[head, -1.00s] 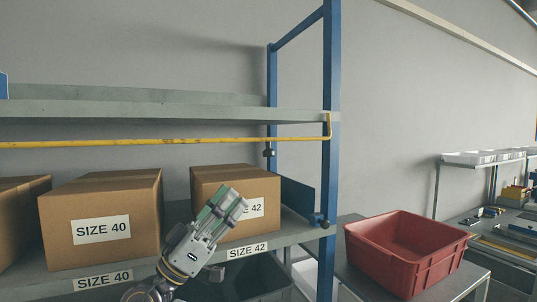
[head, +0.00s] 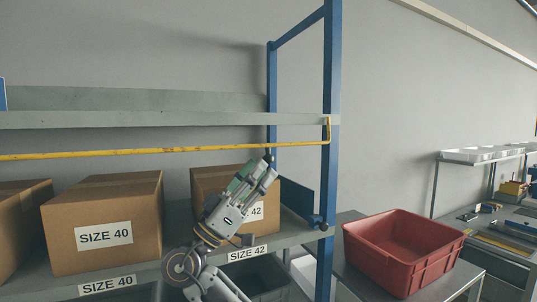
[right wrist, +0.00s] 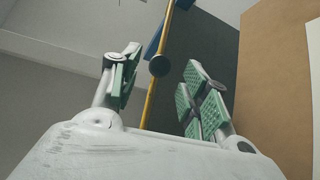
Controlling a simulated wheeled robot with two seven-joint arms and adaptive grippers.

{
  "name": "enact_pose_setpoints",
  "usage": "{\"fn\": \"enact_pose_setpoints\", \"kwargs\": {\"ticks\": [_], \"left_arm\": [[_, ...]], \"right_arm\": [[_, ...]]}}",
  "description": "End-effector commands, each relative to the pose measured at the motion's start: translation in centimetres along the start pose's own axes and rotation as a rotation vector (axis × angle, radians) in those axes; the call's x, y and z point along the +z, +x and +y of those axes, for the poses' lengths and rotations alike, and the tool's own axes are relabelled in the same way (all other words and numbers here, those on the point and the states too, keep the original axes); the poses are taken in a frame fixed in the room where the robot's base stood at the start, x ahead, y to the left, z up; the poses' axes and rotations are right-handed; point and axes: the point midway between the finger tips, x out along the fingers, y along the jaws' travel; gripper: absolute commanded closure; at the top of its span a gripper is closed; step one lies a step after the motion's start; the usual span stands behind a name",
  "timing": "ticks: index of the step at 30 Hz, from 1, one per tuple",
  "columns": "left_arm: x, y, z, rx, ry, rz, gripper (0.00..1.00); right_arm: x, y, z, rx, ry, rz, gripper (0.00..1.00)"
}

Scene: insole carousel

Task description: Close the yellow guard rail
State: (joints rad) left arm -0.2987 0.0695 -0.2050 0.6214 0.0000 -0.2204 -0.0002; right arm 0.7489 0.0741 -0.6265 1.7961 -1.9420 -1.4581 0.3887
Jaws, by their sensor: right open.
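The yellow guard rail (head: 170,151) runs across the shelf front below the upper shelf board, above the boxes. Its bent end meets the blue post on the right. My right gripper (head: 260,172) is open and points up and right, in front of the SIZE 42 box, with its tips just below the rail. In the right wrist view, the rail (right wrist: 150,100) and a dark round knob (right wrist: 159,66) show in the gap between the open fingers (right wrist: 162,82). I cannot tell whether the fingers touch them. My left gripper is out of view.
The SIZE 40 box (head: 140,205) and the SIZE 42 box (head: 207,185) stand on the lower shelf. The blue post (head: 329,80) bounds the shelf on the right. A red crate (head: 405,270) sits on a table beyond it. The wall side between is open.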

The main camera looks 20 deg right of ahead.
Motion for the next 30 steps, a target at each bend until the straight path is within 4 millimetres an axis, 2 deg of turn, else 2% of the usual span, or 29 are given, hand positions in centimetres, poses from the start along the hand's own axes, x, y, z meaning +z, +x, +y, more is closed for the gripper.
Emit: {"fn": "enact_pose_setpoints", "kwargs": {"ticks": [6,12,25,30], "left_arm": [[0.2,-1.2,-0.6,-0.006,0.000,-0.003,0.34],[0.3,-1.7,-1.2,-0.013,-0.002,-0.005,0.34],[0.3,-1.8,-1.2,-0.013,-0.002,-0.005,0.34],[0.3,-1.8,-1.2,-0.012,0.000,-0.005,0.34]], "right_arm": [[-0.1,2.7,0.1,0.002,0.000,0.001,0.55],[-0.1,4.1,0.0,0.000,0.000,0.000,0.55],[0.0,4.5,0.0,0.000,0.000,0.000,0.55],[0.0,4.5,0.0,0.000,0.000,0.000,0.76]]}}
